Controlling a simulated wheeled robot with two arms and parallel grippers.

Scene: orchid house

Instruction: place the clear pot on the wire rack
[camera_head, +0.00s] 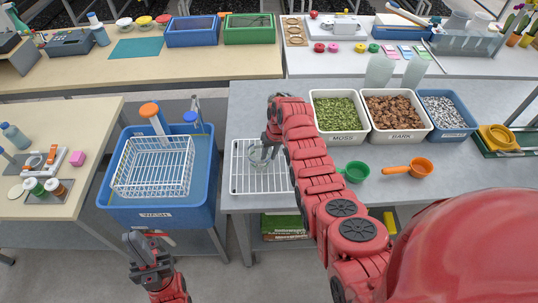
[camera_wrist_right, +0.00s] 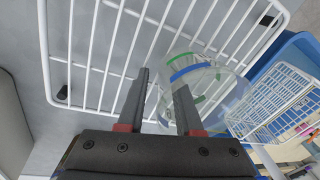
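The clear pot (camera_head: 262,155) is see-through and sits at the white wire rack (camera_head: 247,188) on the grey bench, toward its far right part. In the right wrist view the pot (camera_wrist_right: 218,88) shows blue and green bands, with the rack's bars (camera_wrist_right: 110,45) behind it. My right gripper (camera_wrist_right: 162,82) is at the pot with its fingers apart. One finger overlaps the pot's body and the near wall lies between the fingers; I cannot tell whether they touch it. My left gripper (camera_head: 147,242) is open and empty, low in front of the blue tub.
A blue tub (camera_head: 206,208) with a white wire basket (camera_head: 152,168) stands left of the rack. Bins of moss (camera_head: 338,115), bark (camera_head: 395,110) and pale chips (camera_head: 446,110) stand right, with a green scoop (camera_head: 356,171) and an orange scoop (camera_head: 420,164) in front.

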